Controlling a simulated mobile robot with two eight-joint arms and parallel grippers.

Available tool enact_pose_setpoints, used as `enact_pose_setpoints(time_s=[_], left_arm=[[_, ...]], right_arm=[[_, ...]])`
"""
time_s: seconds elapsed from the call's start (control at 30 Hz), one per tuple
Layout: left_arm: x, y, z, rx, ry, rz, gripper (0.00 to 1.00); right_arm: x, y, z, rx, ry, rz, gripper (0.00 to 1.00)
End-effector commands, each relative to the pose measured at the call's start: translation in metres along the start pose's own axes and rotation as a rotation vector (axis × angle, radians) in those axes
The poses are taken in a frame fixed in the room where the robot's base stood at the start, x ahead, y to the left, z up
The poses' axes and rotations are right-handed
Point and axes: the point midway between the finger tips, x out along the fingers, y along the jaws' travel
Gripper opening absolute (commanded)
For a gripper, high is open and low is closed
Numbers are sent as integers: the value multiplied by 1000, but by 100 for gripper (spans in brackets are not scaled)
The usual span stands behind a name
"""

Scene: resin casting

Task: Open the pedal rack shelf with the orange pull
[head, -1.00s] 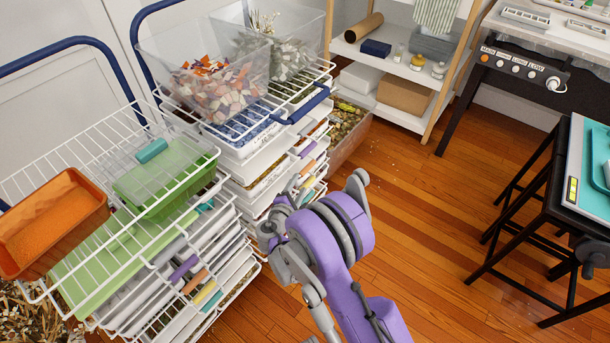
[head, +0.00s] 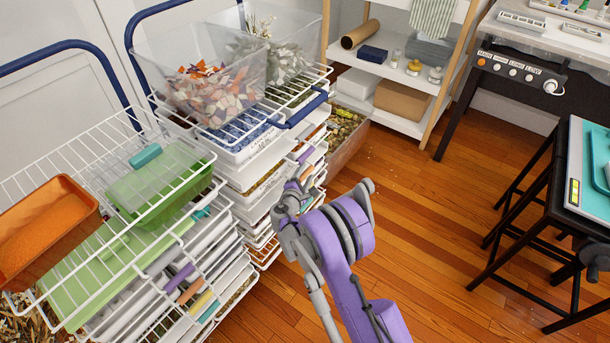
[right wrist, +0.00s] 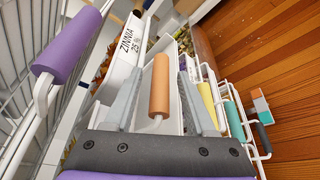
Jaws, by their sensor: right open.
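The orange pull (right wrist: 160,85) is a rounded handle on a white wire bracket at the front of a shelf in the far rack. It shows small in the head view (head: 306,173), just above my right gripper. My right gripper (head: 293,190) is beside that rack's front. In the right wrist view its two grey fingers (right wrist: 160,75) are open, one on each side of the orange pull, with gaps between. I cannot tell how deep the pull sits between them. The shelf looks closed, in line with its neighbours. My left gripper is not in view.
A purple pull (right wrist: 68,45) and a yellow pull (right wrist: 207,103) flank the orange one. A near rack (head: 152,238) with an orange tray (head: 45,225) stands at left. A clear bin (head: 210,75) tops the far rack. Wood floor (head: 420,220) is free at right.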

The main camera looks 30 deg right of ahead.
Motion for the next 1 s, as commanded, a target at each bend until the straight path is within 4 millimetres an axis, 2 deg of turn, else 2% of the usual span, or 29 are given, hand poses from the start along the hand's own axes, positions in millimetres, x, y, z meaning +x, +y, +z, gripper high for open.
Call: enact_pose_setpoints(time_s=[0.17, 0.47, 1.0], left_arm=[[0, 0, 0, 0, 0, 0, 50], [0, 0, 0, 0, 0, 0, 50], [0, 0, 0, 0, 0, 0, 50]], right_arm=[[0, 0, 0, 0, 0, 0, 54], [0, 0, 0, 0, 0, 0, 0], [0, 0, 0, 0, 0, 0, 0]])
